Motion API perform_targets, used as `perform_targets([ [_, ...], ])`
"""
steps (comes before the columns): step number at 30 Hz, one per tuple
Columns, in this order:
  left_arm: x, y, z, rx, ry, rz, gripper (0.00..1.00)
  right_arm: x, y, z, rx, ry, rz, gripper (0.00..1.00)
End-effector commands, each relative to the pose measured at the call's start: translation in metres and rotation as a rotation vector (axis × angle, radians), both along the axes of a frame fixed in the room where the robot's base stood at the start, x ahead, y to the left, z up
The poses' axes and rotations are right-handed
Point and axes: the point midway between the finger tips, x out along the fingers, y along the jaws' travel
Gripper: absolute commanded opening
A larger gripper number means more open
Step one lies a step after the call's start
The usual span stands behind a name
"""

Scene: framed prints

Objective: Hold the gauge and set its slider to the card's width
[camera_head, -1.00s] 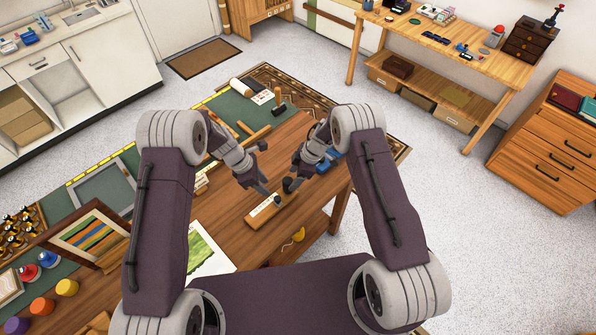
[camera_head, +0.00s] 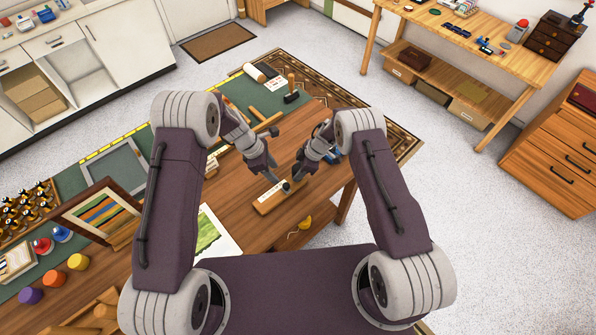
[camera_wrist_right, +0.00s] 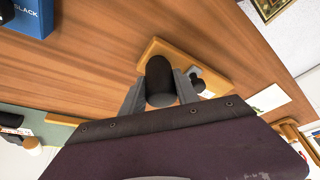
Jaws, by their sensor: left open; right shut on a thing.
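The gauge appears to be the wooden bar with a pale strip (camera_head: 268,200) on the table, below my two grippers. It also shows in the right wrist view (camera_wrist_right: 214,74). My right gripper (camera_head: 291,183) is shut on a black cylindrical knob (camera_wrist_right: 160,80) at the bar; whether this knob is the slider or a handle I cannot tell. A second small dark knob (camera_wrist_right: 194,72) shows beside it. My left gripper (camera_head: 270,177) is open above the bar, close to the right one. A white sheet with a green picture (camera_head: 213,238) lies nearby; whether it is the card is unclear.
A yellow item (camera_head: 305,223) lies near the table's front edge. A blue box (camera_wrist_right: 25,15) is near the right gripper. A framed picture (camera_head: 98,213), several colored jars and a green mat (camera_head: 240,92) with tools are on the table. Bare wood surrounds the bar.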

Motion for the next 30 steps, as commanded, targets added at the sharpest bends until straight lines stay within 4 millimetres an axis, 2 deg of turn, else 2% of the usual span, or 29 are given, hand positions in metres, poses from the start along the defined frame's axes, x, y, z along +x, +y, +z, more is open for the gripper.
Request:
perform_targets([
  [2,0.000,0.000,0.000,0.000,-0.015,-0.044,0.47,0.000,0.000,0.000,0.000,0.000,0.001,0.00],
  [5,-0.004,0.001,0.000,0.001,-0.069,-0.236,0.47,0.000,0.000,0.000,0.000,0.000,0.001,0.00],
  [8,-0.006,0.008,0.000,0.021,-0.167,-0.601,0.47,0.000,0.000,0.000,0.000,0.000,0.001,0.00],
  [11,-0.006,0.015,0.002,0.044,-0.272,-1.044,0.47,0.000,0.000,0.000,0.000,0.000,0.001,0.00],
  [15,-0.004,0.016,0.008,0.072,-0.382,-1.689,0.47,0.000,0.000,0.000,0.000,0.000,0.001,0.00],
  [19,0.003,0.006,0.017,0.093,-0.429,-2.210,0.47,0.000,0.000,0.000,0.000,0.000,0.001,0.00],
  [21,0.007,-0.011,0.025,0.125,-0.427,-2.433,0.47,0.000,0.000,0.000,0.000,0.000,0.001,0.00],
  [24,0.003,-0.034,0.028,0.136,-0.440,-2.493,0.47,0.000,0.000,0.000,0.000,0.000,0.001,0.00],
  [30,-0.001,-0.042,0.026,0.131,-0.442,-2.506,0.47,0.000,0.000,0.001,0.001,0.000,0.000,0.00],
])
